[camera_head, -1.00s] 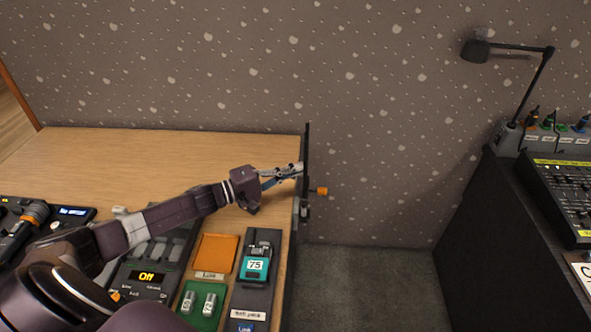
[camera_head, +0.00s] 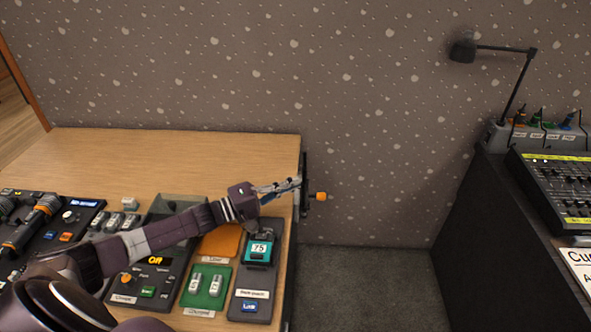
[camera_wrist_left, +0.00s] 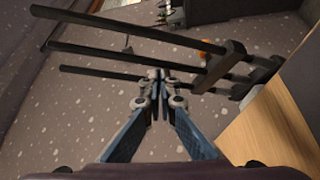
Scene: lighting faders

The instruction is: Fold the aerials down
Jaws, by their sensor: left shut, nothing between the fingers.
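Three black rod aerials (camera_wrist_left: 115,42) show in the left wrist view, running side by side from black hinge blocks (camera_wrist_left: 228,62) by the wooden desk's edge. In the head view the dark aerial unit (camera_head: 304,172) is seen nearly edge-on at the desk's right side, with an orange knob (camera_head: 321,196) sticking out to the right. My left gripper (camera_head: 298,182) reaches over the desk to this unit. In the left wrist view its fingertips (camera_wrist_left: 159,74) are together and empty, close to the lowest rod; I cannot tell whether they touch it. My right gripper is out of view.
The wooden desk (camera_head: 110,160) is clear at the back. Its front holds several control units, including a teal pack marked 75 (camera_head: 258,250). A gap with grey carpet (camera_head: 365,270) separates it from a dark cabinet with a mixer (camera_head: 560,185) and lamp (camera_head: 500,47).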

